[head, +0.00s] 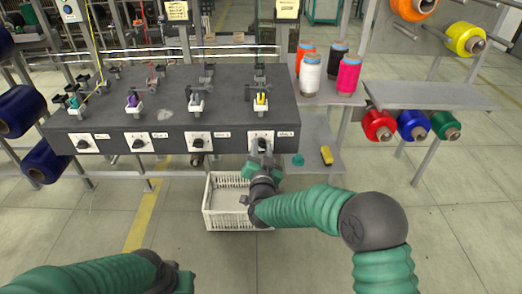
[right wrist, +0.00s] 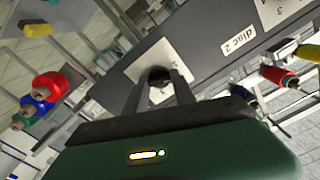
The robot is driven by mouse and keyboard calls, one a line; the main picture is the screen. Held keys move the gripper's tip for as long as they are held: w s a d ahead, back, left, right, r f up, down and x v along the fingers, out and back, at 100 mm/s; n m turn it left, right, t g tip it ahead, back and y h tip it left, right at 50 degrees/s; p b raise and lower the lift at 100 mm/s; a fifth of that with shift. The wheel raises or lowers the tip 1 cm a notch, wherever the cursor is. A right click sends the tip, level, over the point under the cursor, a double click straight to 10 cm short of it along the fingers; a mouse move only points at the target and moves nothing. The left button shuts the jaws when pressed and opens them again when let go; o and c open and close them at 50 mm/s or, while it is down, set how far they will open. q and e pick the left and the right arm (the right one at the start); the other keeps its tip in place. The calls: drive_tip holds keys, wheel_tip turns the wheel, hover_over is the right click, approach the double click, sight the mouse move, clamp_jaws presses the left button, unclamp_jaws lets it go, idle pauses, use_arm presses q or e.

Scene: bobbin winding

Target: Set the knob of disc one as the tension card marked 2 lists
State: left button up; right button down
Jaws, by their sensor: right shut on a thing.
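A dark bench (head: 170,112) carries several knobs on white plates along its front. The rightmost plate (head: 258,134) holds the knob (right wrist: 158,74) at my right gripper (head: 261,146). In the right wrist view, this gripper's two fingers (right wrist: 160,86) are shut on that knob, partly hiding it and its pointer. A neighbouring label (right wrist: 238,40) reads "disc 2", next to another white plate (right wrist: 284,10). Cards hang above the bench, one at the middle (head: 177,9) and one at the right (head: 288,8); their writing is too small to read. My left gripper (head: 178,276) is low at the left, fingers unclear.
A white basket (head: 222,221) stands on the floor below the bench. Thread cones (head: 310,75) stand on the side shelf at the right. A yellow item (head: 326,155) lies on the lower shelf. Coloured spools (head: 411,124) hang from the rack. Floor is clear around the basket.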

drive_tip(key=m, duration=0.2)
drive_tip(key=m+b, duration=0.1)
drive_tip(key=m, duration=0.1)
drive_tip(key=m+b, duration=0.1)
drive_tip(key=m, duration=0.1)
drive_tip(key=shift+f+m, duration=0.25)
drive_tip(key=shift+m, duration=0.05)
idle(0.4)
drive_tip(key=c, duration=1)
unclamp_jaws()
drive_tip(key=shift+d, duration=0.1)
drive_tip(key=shift+c, duration=0.2)
drive_tip(key=shift+r, duration=0.1)
drive_tip(key=shift+s, duration=0.2)
drive_tip(key=s+p, duration=0.2)
drive_tip(key=s, duration=1.4)
drive_tip(key=shift+s, duration=0.25)
